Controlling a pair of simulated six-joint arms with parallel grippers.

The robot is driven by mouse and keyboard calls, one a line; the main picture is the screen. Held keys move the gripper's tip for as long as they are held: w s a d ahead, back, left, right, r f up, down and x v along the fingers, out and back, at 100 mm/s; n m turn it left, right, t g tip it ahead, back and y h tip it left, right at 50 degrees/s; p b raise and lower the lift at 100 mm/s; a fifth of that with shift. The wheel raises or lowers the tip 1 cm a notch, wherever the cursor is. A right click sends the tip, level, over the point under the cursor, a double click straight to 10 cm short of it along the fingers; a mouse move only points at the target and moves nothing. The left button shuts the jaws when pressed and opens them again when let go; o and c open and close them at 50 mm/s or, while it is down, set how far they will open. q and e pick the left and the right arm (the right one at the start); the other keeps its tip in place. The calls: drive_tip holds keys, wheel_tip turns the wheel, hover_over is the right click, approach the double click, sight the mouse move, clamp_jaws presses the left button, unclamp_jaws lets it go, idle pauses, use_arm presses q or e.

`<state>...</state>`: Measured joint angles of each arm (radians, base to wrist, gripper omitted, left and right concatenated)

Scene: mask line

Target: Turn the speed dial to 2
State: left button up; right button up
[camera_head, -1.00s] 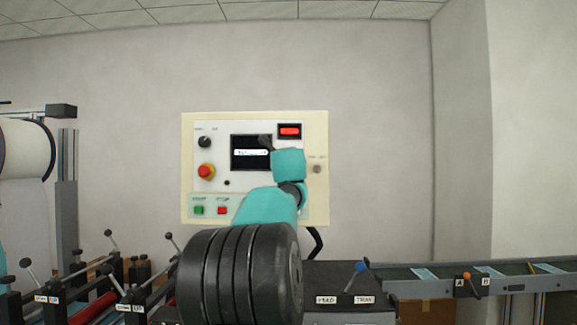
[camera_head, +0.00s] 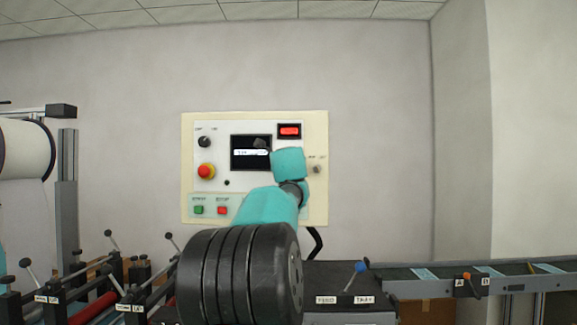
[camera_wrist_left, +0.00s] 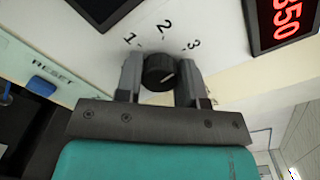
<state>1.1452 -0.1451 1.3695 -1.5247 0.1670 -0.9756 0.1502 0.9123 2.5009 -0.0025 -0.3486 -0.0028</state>
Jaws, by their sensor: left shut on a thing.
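The speed dial (camera_wrist_left: 160,72) is a black round knob on the white panel face, seen in the left wrist view. The printed numbers 1, 2 and 3 arc around it from left to right. A short pale mark on the knob slants up to the right, roughly toward the 3 side. My left gripper (camera_wrist_left: 160,76) has one grey finger on each side of the knob and is shut on it. In the head view my teal left wrist hides the dial and the fingers. My right gripper is not in view.
The control panel (camera_head: 188,150) hangs on the wall. It carries a red emergency button (camera_head: 205,171), a black knob (camera_head: 204,142), a dark screen (camera_head: 251,164) and a red display (camera_head: 289,131). A blue RESET button (camera_wrist_left: 41,86) is left of my gripper. A conveyor (camera_head: 440,288) stands right.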

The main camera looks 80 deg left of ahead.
use_arm(q)
drive_tip(key=n, duration=0.7)
drive_tip(key=shift+h, duration=0.3)
drive_tip(key=shift+n, duration=0.4)
drive_tip(key=o, duration=0.9)
drive_tip(key=v, duration=1.7)
drive_tip(key=shift+s+d+f, duration=0.15)
drive_tip(key=shift+s+f, duration=0.05)
